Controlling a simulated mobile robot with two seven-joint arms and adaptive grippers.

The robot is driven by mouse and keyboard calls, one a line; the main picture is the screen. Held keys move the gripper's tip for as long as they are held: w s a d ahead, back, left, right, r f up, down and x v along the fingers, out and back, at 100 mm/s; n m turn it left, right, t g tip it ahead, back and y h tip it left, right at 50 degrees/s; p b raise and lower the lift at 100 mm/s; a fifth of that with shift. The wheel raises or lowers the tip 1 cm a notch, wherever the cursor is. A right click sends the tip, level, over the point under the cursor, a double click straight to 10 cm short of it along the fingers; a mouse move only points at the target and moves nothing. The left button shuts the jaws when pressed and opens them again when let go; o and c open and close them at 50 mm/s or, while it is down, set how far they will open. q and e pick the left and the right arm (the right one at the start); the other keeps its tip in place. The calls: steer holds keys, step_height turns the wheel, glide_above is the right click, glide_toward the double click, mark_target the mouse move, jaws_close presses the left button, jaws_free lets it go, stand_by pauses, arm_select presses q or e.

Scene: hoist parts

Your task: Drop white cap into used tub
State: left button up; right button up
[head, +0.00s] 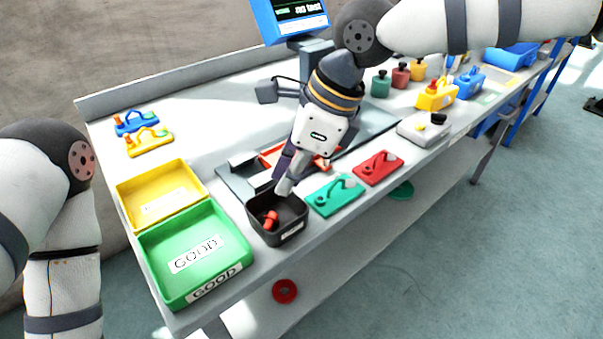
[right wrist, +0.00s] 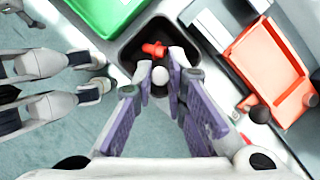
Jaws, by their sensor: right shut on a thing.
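The used tub (head: 290,228) is a small black open box with a white label, near the table's front edge. It also shows in the right wrist view (right wrist: 124,52). A red part (head: 270,219) lies inside it. My right gripper (head: 283,187) points down at the tub, its fingertips over the opening. In the right wrist view its fingers (right wrist: 161,80) are shut on the small round white cap (right wrist: 160,76), with the tub and red part (right wrist: 154,49) behind it. My left arm shows at the left of the head view; its gripper is not visible there.
A green GOOD tray (head: 205,257) stands left of the tub, with a yellow tray (head: 158,196) behind it. A green plate (head: 334,195) and a red plate (head: 378,167) lie to the right. A red-orange fixture (right wrist: 266,68) is close beside the tub.

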step_height(320, 180, down, 4)
steer(key=shift+f+b, duration=0.2)
steer(key=shift+b, duration=0.1)
arm_select(q)
steer(key=shift+s+f+g, duration=0.3)
steer(key=shift+s+f, duration=0.3)
arm_select(e)
steer(key=o, duration=0.7)
steer(key=shift+o, duration=0.2)
steer(key=shift+r, duration=0.15)
steer(key=v, duration=1.2)
steer(key=shift+a, duration=0.15)
